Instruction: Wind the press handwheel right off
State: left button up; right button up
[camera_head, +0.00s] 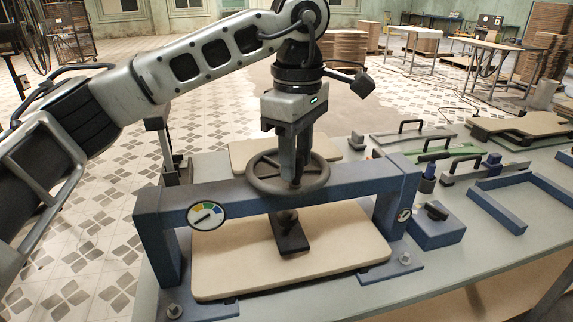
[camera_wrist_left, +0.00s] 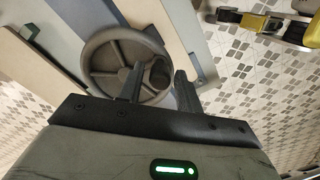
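The blue press frame (camera_head: 335,193) stands on the table, its crossbeam over a stack of pale boards (camera_head: 235,262). The dark spoked handwheel (camera_head: 262,183) sits above the crossbeam; it also shows in the left wrist view (camera_wrist_left: 100,58). Below the beam, the dark press foot (camera_head: 290,240) appears to rest on the top board. My left gripper (camera_head: 293,178) points down at the wheel. In the left wrist view its fingers (camera_wrist_left: 158,88) stand apart, with a dark round knob (camera_wrist_left: 160,72) between them and visible gaps. The fingertips' contact is unclear. My right gripper is not in view.
A round gauge (camera_head: 207,213) with coloured bands is on the beam's left. Right of the press are a blue block with a black knob (camera_head: 437,226), a blue open frame (camera_head: 520,200), and several handled tools (camera_head: 450,155). The table's front right is clear.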

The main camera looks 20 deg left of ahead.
pick_arm(q)
jog(key=shift+o, duration=0.2)
jog(key=shift+r, duration=0.1)
notch_tip(320, 180, up, 3)
jog(key=shift+f+p, duration=0.1)
jog(key=shift+p, duration=1.1)
jog(key=shift+r+p, duration=0.35)
jog(key=shift+r, duration=1.65)
jog(key=shift+a, duration=0.1)
